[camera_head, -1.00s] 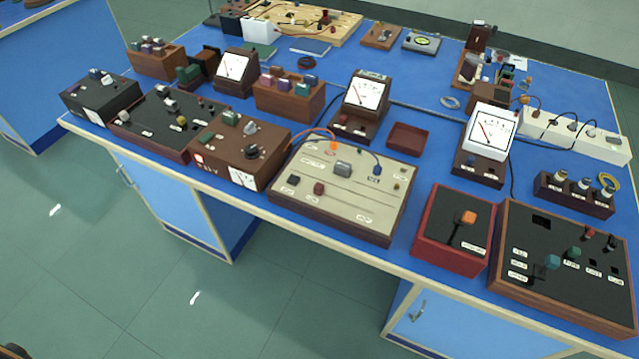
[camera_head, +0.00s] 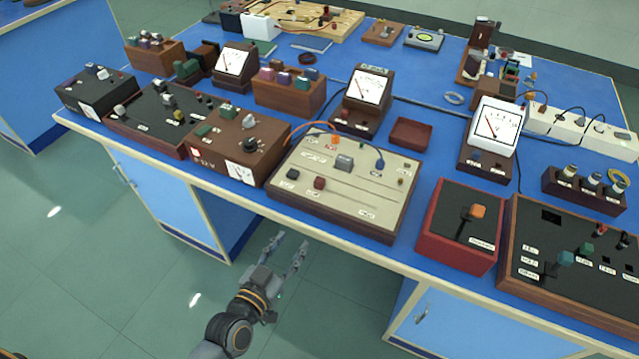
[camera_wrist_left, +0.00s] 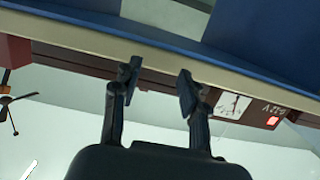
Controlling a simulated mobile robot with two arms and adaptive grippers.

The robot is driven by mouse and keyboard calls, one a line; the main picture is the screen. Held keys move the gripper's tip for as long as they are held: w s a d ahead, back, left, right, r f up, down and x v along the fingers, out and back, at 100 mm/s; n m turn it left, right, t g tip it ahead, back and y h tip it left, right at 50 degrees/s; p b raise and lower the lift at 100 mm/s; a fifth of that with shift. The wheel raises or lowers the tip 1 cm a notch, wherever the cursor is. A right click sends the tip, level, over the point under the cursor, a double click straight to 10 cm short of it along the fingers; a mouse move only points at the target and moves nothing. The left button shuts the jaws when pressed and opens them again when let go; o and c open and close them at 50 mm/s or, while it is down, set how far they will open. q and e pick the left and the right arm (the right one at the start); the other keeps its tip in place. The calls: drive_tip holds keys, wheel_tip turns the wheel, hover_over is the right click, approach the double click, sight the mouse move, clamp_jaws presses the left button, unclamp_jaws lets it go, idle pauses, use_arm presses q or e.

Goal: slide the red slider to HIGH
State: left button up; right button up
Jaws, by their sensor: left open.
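The red slider (camera_head: 319,183) is a small dark red knob near the front of a beige panel (camera_head: 375,195) on the bench. A black knob (camera_head: 292,174) sits to its left and a grey one (camera_head: 344,162) behind it. The panel's small labels are too small to read. My left gripper (camera_head: 289,243) is open and empty, in front of the bench edge, apart from the panel and the slider. In the left wrist view, its two fingers (camera_wrist_left: 158,80) stand apart before the bench edge; the slider cannot be made out there.
A brown power supply (camera_head: 222,150) stands left of the panel. A red box with an orange-knobbed lever (camera_head: 452,246) stands to its right. Orange and blue wires arch over the panel's back. Free floor lies in front of the bench edge (camera_head: 330,236).

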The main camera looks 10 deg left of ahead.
use_arm(q)
drive_tip(key=t, duration=0.2)
approach(317, 184)
drive_tip(key=v, duration=0.3)
drive_tip(key=shift+h, duration=0.4)
drive_tip(key=p+x, duration=0.1)
drive_tip(key=x, duration=1.3)
drive_tip(key=shift+w+a+f, duration=0.15)
clamp_jaws()
